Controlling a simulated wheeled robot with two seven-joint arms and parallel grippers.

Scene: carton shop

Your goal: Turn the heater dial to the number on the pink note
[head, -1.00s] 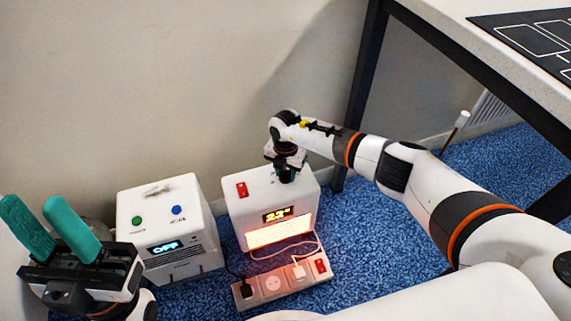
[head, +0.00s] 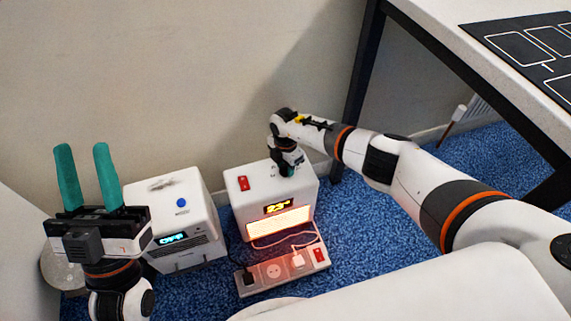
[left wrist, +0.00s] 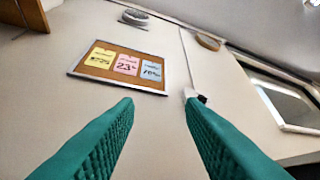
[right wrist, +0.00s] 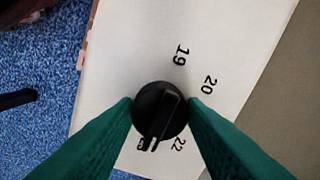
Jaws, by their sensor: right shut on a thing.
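The heater (head: 270,192) is a white box on the floor with a red switch, a glowing front and a yellow display (head: 278,208) that seems to read 23. In the right wrist view its black dial (right wrist: 158,110) has a white mark toward the lower left, beside a partly hidden number past 22 (right wrist: 178,144). My right gripper (right wrist: 160,108) is shut on the dial from above. In the left wrist view the pink note (left wrist: 126,65) reads 23 and hangs on a corkboard. My left gripper (head: 82,148) is open and empty, fingers up.
A yellow note (left wrist: 101,59) and a blue note (left wrist: 151,71) flank the pink one. A second white box (head: 178,215) with a blue button stands left of the heater. A power strip (head: 285,268) with plugs lies in front. A table (head: 440,30) is at right.

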